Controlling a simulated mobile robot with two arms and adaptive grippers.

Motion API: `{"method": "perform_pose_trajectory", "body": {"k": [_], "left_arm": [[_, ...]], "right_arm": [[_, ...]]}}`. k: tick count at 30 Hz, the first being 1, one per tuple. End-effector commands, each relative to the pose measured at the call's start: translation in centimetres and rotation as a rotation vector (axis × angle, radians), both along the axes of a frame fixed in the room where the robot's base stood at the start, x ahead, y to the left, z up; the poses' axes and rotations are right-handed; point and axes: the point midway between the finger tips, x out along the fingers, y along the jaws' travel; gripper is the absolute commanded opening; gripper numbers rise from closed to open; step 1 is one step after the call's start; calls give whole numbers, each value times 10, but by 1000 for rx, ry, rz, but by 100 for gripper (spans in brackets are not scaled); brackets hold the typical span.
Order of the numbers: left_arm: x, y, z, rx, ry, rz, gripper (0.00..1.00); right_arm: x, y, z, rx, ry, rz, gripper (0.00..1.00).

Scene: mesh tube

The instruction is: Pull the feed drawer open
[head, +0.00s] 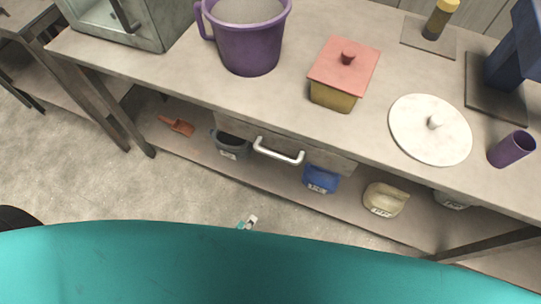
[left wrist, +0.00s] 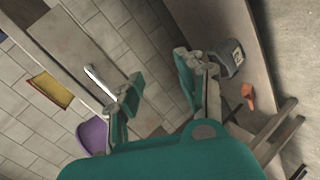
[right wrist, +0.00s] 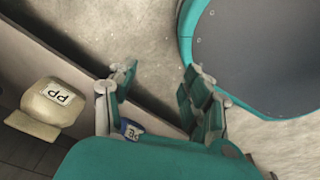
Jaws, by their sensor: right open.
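The feed drawer (head: 236,130) is a pale front panel under the counter, with a silver bar handle (head: 278,152). The drawer looks shut. The handle also shows in the left wrist view (left wrist: 103,80), to the left of the left finger and outside the jaws. My left gripper (left wrist: 158,86) is open and empty. In the head view only a small tip of it (head: 248,222) shows below the handle, apart from it. My right gripper (right wrist: 157,80) is open and empty, over bare floor beside the lower shelf; it is hidden in the head view.
The counter (head: 180,80) holds a purple jug (head: 250,45), a red-lidded box (head: 340,75), a white lid (head: 425,135) and a purple cup (head: 512,149). Below are an orange scoop (head: 178,126), grey (head: 229,145), blue (head: 320,180) and cream (head: 384,199) containers. Table legs stand left.

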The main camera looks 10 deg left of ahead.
Motion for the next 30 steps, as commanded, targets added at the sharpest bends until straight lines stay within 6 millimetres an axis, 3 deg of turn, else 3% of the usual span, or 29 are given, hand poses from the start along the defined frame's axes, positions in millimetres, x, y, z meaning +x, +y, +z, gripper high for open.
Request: {"method": "perform_pose_trajectory", "body": {"k": [1,3,6,9,17,30], "left_arm": [[4,-1,25,-79,-37,42,38],[10,0,58,-178,-80,92,38],[15,3,91,-277,-124,140,38],[18,5,109,-330,-145,164,38],[45,0,111,-346,-157,172,38],[136,-23,91,-343,-154,170,38]], "right_arm": [[-22,-3,-22,0,25,-4,50],[-47,-6,-38,0,45,-10,50],[-72,-10,-52,0,61,-15,50],[-85,-12,-57,1,70,-18,50],[-89,-13,-56,0,72,-18,50],[-89,-13,-53,0,73,-18,50]]}}
